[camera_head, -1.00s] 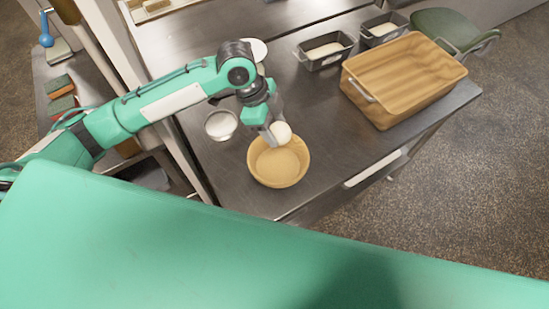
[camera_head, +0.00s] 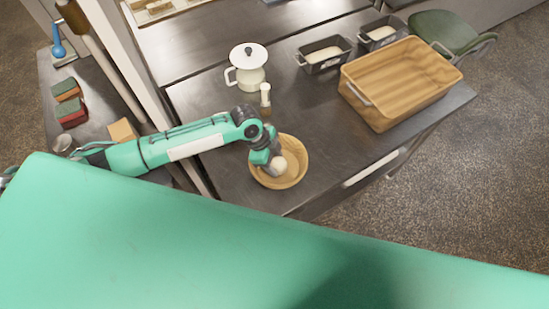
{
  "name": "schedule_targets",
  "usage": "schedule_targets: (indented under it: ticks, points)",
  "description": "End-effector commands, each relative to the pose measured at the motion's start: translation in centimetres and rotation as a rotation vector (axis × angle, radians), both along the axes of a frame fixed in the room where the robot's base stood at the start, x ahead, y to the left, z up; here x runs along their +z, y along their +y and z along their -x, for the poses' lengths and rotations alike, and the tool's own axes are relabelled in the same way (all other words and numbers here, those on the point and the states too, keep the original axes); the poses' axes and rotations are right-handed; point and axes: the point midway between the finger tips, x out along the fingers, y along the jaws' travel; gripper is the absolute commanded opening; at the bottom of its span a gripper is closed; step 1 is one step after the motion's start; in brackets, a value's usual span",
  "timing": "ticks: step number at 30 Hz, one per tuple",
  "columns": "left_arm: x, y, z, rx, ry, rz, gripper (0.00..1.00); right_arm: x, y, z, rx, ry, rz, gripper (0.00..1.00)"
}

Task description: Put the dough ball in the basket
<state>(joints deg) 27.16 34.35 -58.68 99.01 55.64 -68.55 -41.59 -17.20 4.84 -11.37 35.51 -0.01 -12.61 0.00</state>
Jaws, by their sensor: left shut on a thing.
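The pale dough ball (camera_head: 279,167) is between the fingers of my left gripper (camera_head: 273,162), low inside the round tan basket (camera_head: 298,178). The gripper is shut on it. The basket stands on the dark metal counter near its front edge. The gripper and ball hide part of the basket's inside, so I cannot tell whether the ball touches the bottom. My right gripper is not in view.
A white jug (camera_head: 247,67) and a small bottle (camera_head: 265,96) stand behind my left arm. A large wooden tub (camera_head: 400,78) is to the right, with two dark loaf tins (camera_head: 325,56) behind it. Counter between basket and tub is clear.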

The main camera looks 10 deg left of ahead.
Motion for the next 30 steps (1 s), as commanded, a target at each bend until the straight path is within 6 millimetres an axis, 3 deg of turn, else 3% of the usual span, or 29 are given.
schedule_targets:
  ticks: [9, 10, 13, 25, 30]
  points:
    - [-0.4, 0.0, 0.0, 0.0, 0.0, 0.001, 0.3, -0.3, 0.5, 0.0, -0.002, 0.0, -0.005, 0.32]
    - [-0.3, 0.0, 0.0, 0.0, 0.0, 0.001, 0.58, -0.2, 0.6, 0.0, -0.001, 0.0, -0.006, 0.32]
    - [-0.3, 0.0, 0.0, 0.0, 0.0, 0.001, 0.76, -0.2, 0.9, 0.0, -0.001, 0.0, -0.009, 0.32]
    - [0.5, 0.2, -0.1, 0.002, -0.002, 0.001, 0.76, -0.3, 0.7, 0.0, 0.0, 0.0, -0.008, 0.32]
    - [3.1, 1.4, -0.1, 0.0, -0.005, 0.001, 0.76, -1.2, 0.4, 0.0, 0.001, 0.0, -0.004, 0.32]
